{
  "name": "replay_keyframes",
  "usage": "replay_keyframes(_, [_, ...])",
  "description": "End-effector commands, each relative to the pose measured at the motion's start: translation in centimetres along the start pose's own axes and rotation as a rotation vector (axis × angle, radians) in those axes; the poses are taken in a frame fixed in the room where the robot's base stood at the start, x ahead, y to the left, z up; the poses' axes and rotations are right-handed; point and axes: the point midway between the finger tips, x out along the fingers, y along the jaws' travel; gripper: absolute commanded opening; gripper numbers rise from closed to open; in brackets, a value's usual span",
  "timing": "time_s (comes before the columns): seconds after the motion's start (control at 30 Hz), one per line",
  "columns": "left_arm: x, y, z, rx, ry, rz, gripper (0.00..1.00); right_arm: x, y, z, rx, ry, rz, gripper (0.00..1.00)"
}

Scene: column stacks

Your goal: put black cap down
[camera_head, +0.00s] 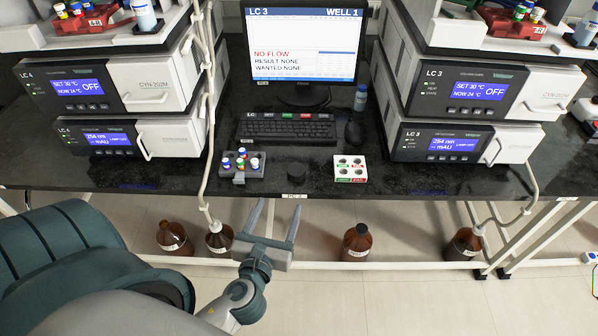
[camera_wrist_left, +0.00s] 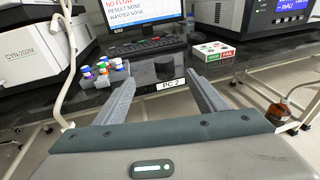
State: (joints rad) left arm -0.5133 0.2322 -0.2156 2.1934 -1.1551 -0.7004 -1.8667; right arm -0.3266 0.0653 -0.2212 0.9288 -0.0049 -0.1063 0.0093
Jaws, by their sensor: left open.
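The black cap (camera_head: 298,168) is a short dark cylinder on the black bench top, close to the front edge. It also shows in the left wrist view (camera_wrist_left: 167,69), between and beyond my fingers. My left gripper (camera_head: 279,204) is open and empty, in front of the bench edge and apart from the cap. Its two fingers point toward the bench in the left wrist view (camera_wrist_left: 160,78). My right gripper is not in view.
Behind are a keyboard (camera_head: 286,128) and monitor (camera_head: 300,45). Brown bottles (camera_head: 357,241) stand below the bench.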

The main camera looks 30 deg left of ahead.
Motion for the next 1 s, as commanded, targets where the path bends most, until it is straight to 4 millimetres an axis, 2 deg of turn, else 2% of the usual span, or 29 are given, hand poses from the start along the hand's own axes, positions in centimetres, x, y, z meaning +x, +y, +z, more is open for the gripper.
replay_keyframes(0.23, [0.2,-0.1,0.1,0.000,-0.002,-0.002,0.65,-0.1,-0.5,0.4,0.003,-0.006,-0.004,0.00])
replay_keyframes(0.37, [1.1,-0.1,0.1,0.001,-0.003,-0.003,0.65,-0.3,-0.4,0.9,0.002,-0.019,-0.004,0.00])
replay_keyframes(0.57, [4.0,-0.2,0.3,0.002,-0.004,-0.003,0.65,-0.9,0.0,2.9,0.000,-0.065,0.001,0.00])
replay_keyframes(0.8, [8.4,-0.2,0.3,0.002,-0.004,-0.002,0.65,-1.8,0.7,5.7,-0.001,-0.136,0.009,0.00])
replay_keyframes(1.0, [11.3,-0.3,0.2,0.000,-0.003,-0.004,0.65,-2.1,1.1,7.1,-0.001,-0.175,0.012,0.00])
